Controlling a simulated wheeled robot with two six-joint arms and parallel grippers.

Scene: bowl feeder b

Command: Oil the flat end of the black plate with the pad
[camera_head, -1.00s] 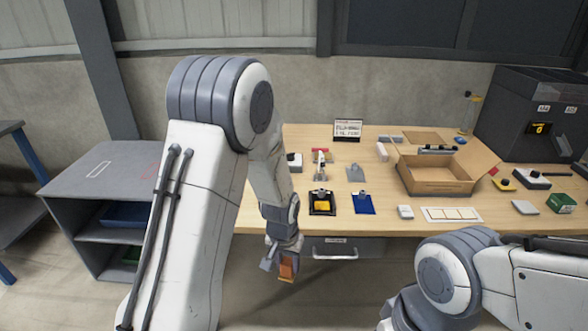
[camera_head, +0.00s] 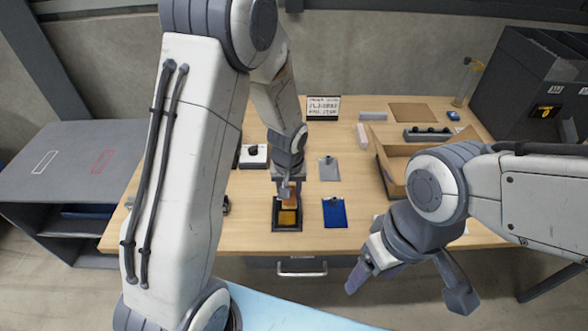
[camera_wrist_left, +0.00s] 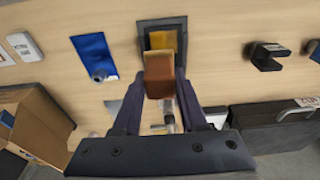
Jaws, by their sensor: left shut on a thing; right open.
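My left gripper (camera_head: 288,187) is shut on a brown-orange block (camera_wrist_left: 158,75), which I take to be the pad. That piece lies flat on the table and also shows in the left wrist view (camera_wrist_left: 176,24). I cannot tell whether the block touches it. The gripper and block hide its far part. I cannot tell whether this piece is the black plate. My right gripper (camera_head: 410,285) is open and empty in front of the table.
A blue plate (camera_head: 334,213) lies just right of the black piece, with a grey plate (camera_head: 329,170) behind it. An open cardboard box (camera_head: 392,172) stands further right. A drawer (camera_head: 301,267) is under the front edge.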

